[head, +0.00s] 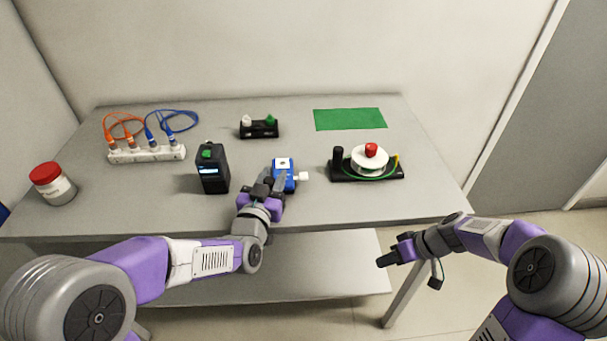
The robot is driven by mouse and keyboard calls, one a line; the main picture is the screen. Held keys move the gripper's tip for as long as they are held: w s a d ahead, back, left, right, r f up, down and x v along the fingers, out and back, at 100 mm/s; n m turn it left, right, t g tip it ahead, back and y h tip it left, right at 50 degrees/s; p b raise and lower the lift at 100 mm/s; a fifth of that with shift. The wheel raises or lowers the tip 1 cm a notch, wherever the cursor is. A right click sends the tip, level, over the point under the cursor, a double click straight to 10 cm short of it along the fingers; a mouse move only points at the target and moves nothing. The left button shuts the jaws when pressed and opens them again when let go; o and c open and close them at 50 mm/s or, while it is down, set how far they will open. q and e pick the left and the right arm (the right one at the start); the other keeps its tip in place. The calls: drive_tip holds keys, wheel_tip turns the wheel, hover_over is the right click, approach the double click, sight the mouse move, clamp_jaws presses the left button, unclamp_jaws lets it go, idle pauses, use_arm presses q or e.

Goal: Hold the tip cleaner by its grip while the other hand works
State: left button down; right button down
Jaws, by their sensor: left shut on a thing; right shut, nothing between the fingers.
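The tip cleaner looks to be the small blue device (291,181) with a white label on top and a white knob on its right side, at the middle front of the bench. My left gripper (273,183) is shut on it from the front left; the fingers hide part of its left side. I cannot tell whether it touches the bench. My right gripper (386,260) is shut and empty, in front of the bench's front edge and below its top, apart from everything.
A black box (212,170) stands left of the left gripper. A black stand with a white reel (369,163) is to the right. A socket strip (147,154), a capped jar (52,186), a small black holder (259,130) and a green mat (349,119) are also on the bench (330,208).

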sight(306, 177)
drive_tip(key=d+r+n+t+y, duration=0.25)
drive_tip(key=r+n, duration=0.35)
drive_tip(key=r, duration=1.1)
drive_tip(key=w+a+r+n+h, duration=0.1)
drive_tip(key=w+a, duration=0.2)
drive_tip(key=w+a+r+n+h, duration=0.1)
drive_tip(key=w+a+n, duration=0.1)
drive_tip(key=w+a, duration=0.1)
drive_tip(key=w+a+r+n+h, duration=0.1)
drive_tip(key=w+a+r, duration=0.1)
drive_tip(key=w+a, duration=0.1)
drive_tip(key=shift+w+a+r+g, duration=0.15)
drive_tip(key=shift+w+g, duration=0.1)
drive_tip(key=shift+w, duration=0.35)
drive_tip(key=w+a+r+n+t, duration=0.1)
drive_tip(key=w+a+r+n, duration=0.1)
drive_tip(key=a+r, duration=0.2)
drive_tip(key=w+a+r+n+t, duration=0.1)
drive_tip(key=w+a+r, duration=0.2)
drive_tip(key=a, duration=0.6)
drive_tip(key=shift+w+r+n+t, duration=0.2)
drive_tip(key=shift+r+n+t, duration=0.15)
drive_tip(key=shift+r, duration=0.4)
drive_tip(key=shift+a, duration=0.1)
drive_tip(key=shift+f, duration=4.45)
drive_tip(key=shift+f, duration=0.1)
drive_tip(key=shift+f, duration=0.35)
